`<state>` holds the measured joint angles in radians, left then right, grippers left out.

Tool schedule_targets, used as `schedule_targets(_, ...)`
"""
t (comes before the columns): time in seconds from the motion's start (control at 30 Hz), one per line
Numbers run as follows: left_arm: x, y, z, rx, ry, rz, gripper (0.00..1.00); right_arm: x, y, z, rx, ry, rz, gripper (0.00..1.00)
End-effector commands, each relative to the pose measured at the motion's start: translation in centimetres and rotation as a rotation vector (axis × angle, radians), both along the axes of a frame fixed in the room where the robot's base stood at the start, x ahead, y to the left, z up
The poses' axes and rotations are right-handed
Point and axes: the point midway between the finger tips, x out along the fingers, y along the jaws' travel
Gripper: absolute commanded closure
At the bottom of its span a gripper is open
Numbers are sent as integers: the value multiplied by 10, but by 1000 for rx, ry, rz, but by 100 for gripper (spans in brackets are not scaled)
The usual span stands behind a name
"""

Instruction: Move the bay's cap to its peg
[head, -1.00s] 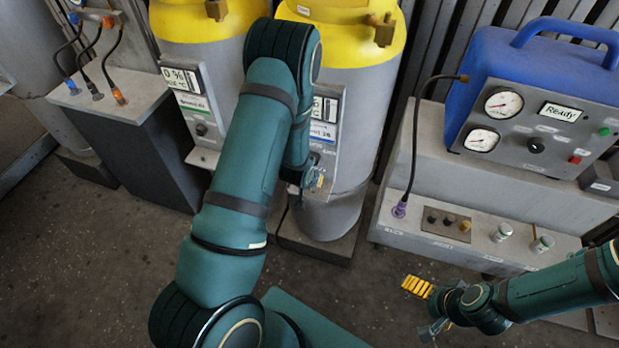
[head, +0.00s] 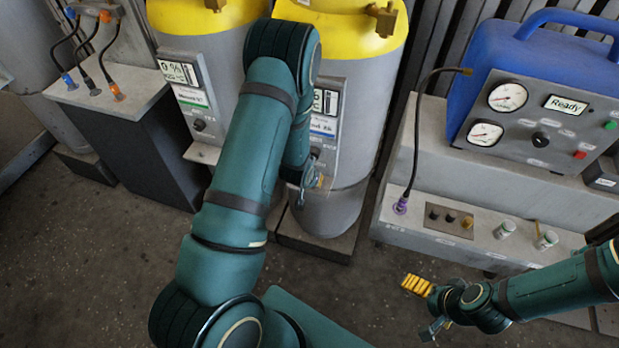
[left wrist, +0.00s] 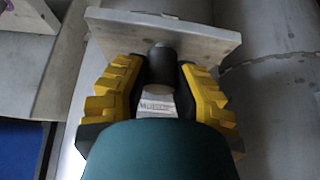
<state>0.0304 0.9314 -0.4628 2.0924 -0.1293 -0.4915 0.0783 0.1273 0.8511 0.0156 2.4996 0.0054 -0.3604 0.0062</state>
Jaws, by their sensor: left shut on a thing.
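My left gripper (head: 316,180) is mostly hidden by its own arm in the head view, at the front panel of the right-hand yellow-topped cylinder (head: 350,110). In the left wrist view its yellow-padded fingers (left wrist: 162,70) are closed on a dark round piece (left wrist: 162,56), seemingly the cap. The piece is right against a grey plate (left wrist: 200,32); whether it is seated there or apart I cannot tell. The peg cannot be made out with certainty. My right gripper (head: 424,307) is low at the right, its fingers apart and empty, above the floor.
A second cylinder (head: 170,40) with a small shelf (head: 203,153) stands at left, beside a grey box (head: 130,130) with cables. At right, a blue unit (head: 490,60) with gauges stands on a grey bench (head: 490,245) with small knobs. The floor between is clear.

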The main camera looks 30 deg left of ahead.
Motion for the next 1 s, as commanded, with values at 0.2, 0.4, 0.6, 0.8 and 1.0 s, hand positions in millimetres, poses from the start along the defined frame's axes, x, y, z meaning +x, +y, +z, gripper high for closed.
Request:
schedule_targets(0.2, 0, 0, -6, 0, 0, 0, 97, 0, 0, -5, 0, 0, 0, 0)
schedule_targets(0.4, 0, 0, -6, 0, 0, 0, 43, 0, 0, -6, 0, 0, 0, 0)
schedule_targets(0.6, 0, 0, -6, 0, 0, 0, 43, 0, 0, -6, 0, 0, 0, 0)
schedule_targets(0.8, -2, -1, -1, 0, -1, 0, 43, 0, 0, -6, 0, 0, 0, 0)
schedule_targets(1.0, -17, -5, 25, -1, -3, 0, 43, 0, 0, -6, 0, 0, 0, 0)
